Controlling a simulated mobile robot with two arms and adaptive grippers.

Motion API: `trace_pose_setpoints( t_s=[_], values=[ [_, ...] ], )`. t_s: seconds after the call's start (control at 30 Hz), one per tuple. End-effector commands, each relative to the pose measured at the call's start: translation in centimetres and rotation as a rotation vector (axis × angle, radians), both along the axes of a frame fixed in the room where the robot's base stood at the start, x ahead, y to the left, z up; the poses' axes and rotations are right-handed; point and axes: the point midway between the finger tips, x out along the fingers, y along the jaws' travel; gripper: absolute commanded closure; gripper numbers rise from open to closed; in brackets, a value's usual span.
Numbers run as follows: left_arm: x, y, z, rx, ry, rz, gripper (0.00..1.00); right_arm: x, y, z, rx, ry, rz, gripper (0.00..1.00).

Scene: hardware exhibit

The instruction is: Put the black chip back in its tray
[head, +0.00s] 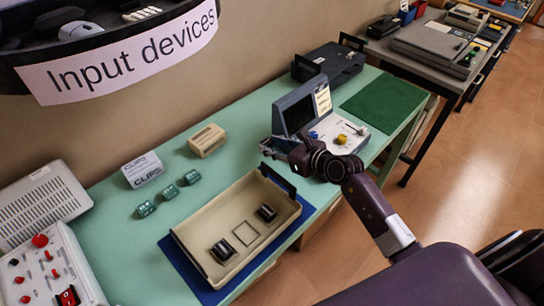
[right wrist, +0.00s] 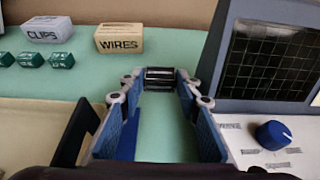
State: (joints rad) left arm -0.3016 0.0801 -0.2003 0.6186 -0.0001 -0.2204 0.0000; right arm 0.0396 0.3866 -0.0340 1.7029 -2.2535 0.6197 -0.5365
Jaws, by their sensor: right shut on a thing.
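My right gripper (head: 273,149) is above the table, just beyond the far right end of the beige tray (head: 196,227). In the right wrist view its fingertips (right wrist: 160,82) are shut on a black chip (right wrist: 160,73) with pale edges, held between the blue-padded fingers. I cannot make out the held chip clearly in the head view. The tray has a black handle (head: 278,181) at its far end. Two other black chips sit in it, one nearer (head: 223,250) and one farther (head: 266,212), with an empty outlined square (head: 245,233) between them. My left gripper is not in view.
A device with a dark screen (head: 298,116) and knobs stands right beside the gripper. A WIRES box (head: 207,140), a CLIPS box (head: 143,169) and several small green blocks (head: 169,192) stand left. A blue mat (head: 185,265) lies under the tray. A green mat (head: 385,103) is bare.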

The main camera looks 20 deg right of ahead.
Motion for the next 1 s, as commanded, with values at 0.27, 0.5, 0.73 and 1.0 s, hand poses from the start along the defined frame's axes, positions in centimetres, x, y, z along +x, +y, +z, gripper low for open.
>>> trace_pose_setpoints(
  t_s=[0.27, 0.5, 0.73, 1.0],
  values=[
    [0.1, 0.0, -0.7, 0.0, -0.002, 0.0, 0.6, 0.0, 0.0, -3.3, 0.0, 0.002, 0.001, 0.89],
    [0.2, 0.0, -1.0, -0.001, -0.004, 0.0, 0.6, 0.0, 0.0, -5.2, 0.0, -0.001, 0.0, 0.89],
    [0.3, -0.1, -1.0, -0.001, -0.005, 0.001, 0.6, 0.0, 0.0, -5.2, 0.0, -0.001, 0.001, 0.89],
    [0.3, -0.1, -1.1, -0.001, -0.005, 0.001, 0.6, 0.0, 0.0, -5.4, 0.0, 0.0, 0.001, 0.51]
  ],
)
